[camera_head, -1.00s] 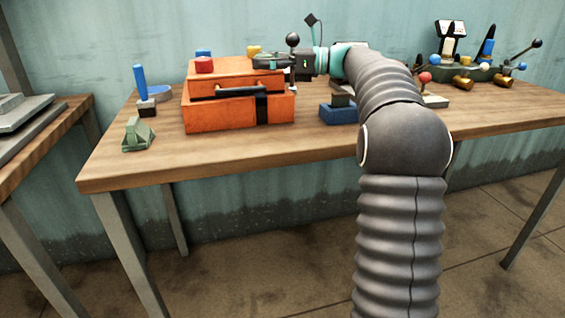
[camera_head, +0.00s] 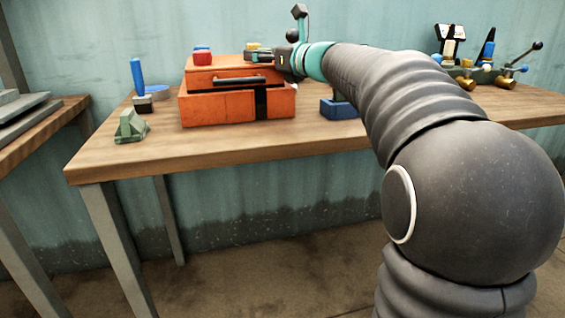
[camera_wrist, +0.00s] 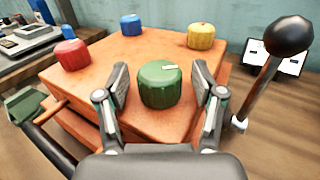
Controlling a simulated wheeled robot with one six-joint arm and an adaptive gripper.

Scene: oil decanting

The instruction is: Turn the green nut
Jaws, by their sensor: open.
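The green nut (camera_wrist: 161,87) is a round ribbed cap with a pale mark on top, on the top face of the orange box (camera_wrist: 107,75) in the wrist view. My gripper (camera_wrist: 160,82) is open, with one finger on each side of the nut. I cannot tell whether the fingers touch it. In the head view my gripper (camera_head: 268,55) is at the right end of the orange box (camera_head: 240,108), and the green nut is hidden or too small to tell there.
Red (camera_wrist: 72,54), blue (camera_wrist: 131,24) and yellow (camera_wrist: 201,36) nuts sit on the same box top. A black-knobbed lever (camera_wrist: 265,75) rises close to the right of my gripper. A blue block (camera_head: 338,109) stands right of the box. The table front (camera_head: 215,148) is clear.

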